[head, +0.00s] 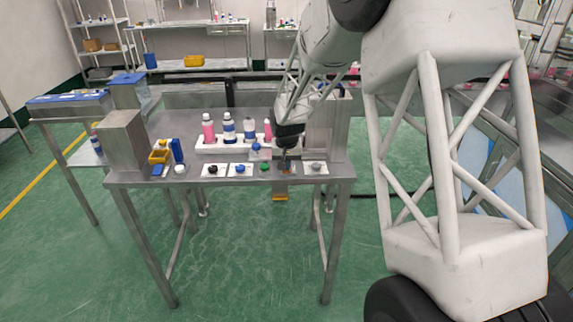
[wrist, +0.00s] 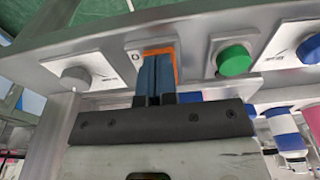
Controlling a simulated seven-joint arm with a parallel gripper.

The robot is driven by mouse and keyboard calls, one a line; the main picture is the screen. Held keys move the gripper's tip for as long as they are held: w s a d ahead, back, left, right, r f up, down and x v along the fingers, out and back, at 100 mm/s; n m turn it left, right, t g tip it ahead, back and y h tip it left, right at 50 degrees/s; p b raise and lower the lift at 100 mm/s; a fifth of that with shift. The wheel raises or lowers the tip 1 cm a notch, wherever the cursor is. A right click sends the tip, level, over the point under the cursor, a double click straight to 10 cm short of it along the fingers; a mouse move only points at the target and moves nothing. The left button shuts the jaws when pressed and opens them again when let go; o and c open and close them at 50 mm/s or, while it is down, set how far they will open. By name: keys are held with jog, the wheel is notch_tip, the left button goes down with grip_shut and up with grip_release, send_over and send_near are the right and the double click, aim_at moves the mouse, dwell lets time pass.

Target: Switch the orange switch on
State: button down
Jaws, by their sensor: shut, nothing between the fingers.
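The orange switch (wrist: 174,52) shows in the wrist view as an orange surround on the panel's front edge. A pale "O" mark is beside it on the left. My gripper (wrist: 155,62) is shut and empty, with its two blue-grey fingers together right over the switch and hiding most of it. I cannot tell whether the fingertips touch it, or which way the switch is set. In the head view my gripper (head: 286,156) is low over the right front part of the table, and the switch is too small and covered to make out.
A grey knob (wrist: 75,78) on a white plate is left of the switch in the wrist view, and a green button (wrist: 234,60) is right of it. In the head view, bottles (head: 229,128) stand behind on the metal table (head: 125,181), with a metal box (head: 123,140) at left.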

jog(key=shift+s+f, duration=0.2)
jog(key=shift+f, duration=0.3)
jog(key=shift+s+f, duration=0.2)
jog(key=shift+f, duration=0.3)
jog(key=shift+w, duration=0.15)
jog(key=shift+w+r, duration=0.4)
jog(key=shift+w, duration=0.35)
jog(key=shift+r, duration=0.1)
notch_tip(320, 180, up, 15)
jog(key=s, duration=0.1)
jog(key=shift+s, duration=0.3)
